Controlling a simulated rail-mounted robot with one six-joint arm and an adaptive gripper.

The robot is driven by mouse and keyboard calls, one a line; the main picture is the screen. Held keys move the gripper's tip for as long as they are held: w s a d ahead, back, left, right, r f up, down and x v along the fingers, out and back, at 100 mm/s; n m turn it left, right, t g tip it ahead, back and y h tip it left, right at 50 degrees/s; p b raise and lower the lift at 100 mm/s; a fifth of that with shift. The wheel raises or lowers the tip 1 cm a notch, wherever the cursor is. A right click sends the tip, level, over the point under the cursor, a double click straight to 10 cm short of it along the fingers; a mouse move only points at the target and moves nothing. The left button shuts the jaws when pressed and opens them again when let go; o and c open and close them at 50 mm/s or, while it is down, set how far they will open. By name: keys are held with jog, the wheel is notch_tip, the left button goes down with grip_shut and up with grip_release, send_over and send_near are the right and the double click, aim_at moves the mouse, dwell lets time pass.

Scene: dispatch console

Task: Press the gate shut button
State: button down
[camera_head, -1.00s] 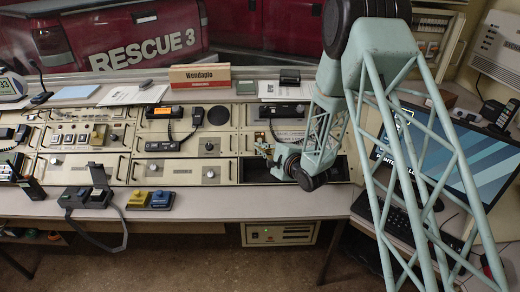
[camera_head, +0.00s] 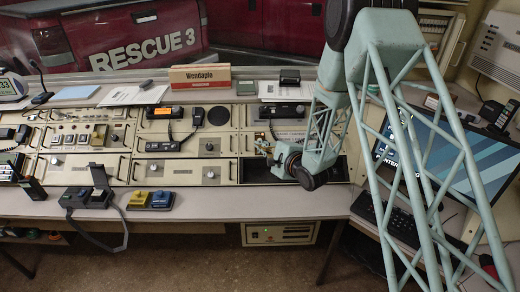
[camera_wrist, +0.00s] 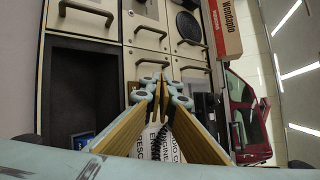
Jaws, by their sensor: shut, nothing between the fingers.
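My gripper (camera_head: 262,147) is in front of the right part of the console, above its panels. In the wrist view my gripper (camera_wrist: 160,85) has its two tan-padded fingers together at the tips, with nothing held. No gate shut label is readable, so I cannot tell which control is that button. Candidates are a panel with several square buttons (camera_head: 70,136) at the left, and a yellow box (camera_head: 138,200) and a blue box (camera_head: 162,200) on the desk front. My gripper is well to the right of all these and touches none of them.
A dark open recess (camera_head: 300,170) lies in the console below my gripper; the wrist view also shows a dark recess (camera_wrist: 75,95). A monitor (camera_head: 450,160) is at right.

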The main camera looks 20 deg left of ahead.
jog(key=shift+s+d+r+p, duration=0.2)
jog(key=shift+s+r, duration=0.25)
jog(key=shift+r, duration=0.2)
jog(key=shift+s+d+r+p, duration=0.1)
jog(key=shift+s+r+p, duration=0.1)
jog(key=shift+s+r, duration=0.35)
jog(key=shift+w+r, duration=0.1)
jog(key=shift+w, duration=0.1)
notch_tip(320, 180, up, 8)
jog(key=p, duration=0.3)
jog(key=shift+p, duration=0.3)
dwell(0.4)
jog(key=shift+d, duration=0.1)
dwell(0.4)
